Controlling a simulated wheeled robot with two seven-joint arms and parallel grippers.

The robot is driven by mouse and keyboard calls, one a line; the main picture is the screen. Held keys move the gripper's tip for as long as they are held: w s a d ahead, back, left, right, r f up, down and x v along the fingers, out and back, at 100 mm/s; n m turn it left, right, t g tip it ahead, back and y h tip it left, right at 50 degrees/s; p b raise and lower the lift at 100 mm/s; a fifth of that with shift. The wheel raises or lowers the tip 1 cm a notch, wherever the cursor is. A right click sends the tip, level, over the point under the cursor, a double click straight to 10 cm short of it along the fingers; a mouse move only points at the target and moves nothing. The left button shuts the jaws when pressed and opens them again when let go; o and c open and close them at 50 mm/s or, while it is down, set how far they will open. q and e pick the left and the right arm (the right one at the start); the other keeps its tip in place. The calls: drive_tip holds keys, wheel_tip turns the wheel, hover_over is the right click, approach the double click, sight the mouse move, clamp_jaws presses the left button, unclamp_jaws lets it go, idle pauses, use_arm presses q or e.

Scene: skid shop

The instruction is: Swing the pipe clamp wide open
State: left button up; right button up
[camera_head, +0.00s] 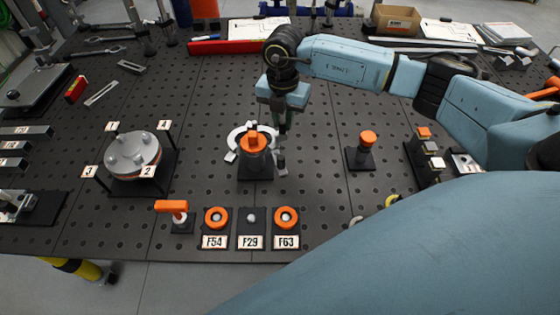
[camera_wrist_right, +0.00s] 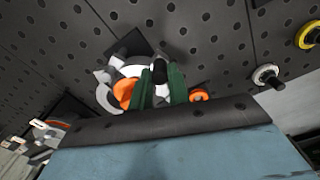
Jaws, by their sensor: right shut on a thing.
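The pipe clamp (camera_head: 238,135) is a pale, ring-like piece around a dark stand with an orange top, at the middle of the perforated table. A grey part of it (camera_head: 281,161) sticks out on the right. My right gripper (camera_head: 283,132) comes down from above at the clamp's right side, shut on a part of the clamp. In the right wrist view, the green fingers (camera_wrist_right: 162,88) are close together over the clamp, with its white ring (camera_wrist_right: 138,70) and an orange part beside them. The fingers hide the exact contact. My left gripper is not in view.
An orange-capped post (camera_head: 367,142) stands to the right. A round flanged plate with numbered tags (camera_head: 132,152) stands to the left. Bare table lies between the clamp and the flanged plate.

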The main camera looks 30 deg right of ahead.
drive_tip(key=shift+w+d, duration=0.1)
drive_tip(key=shift+w+d+b, duration=0.4)
drive_tip(key=shift+w+d, duration=0.15)
drive_tip(key=shift+w+d+b, duration=0.5)
drive_tip(key=shift+w, duration=0.25)
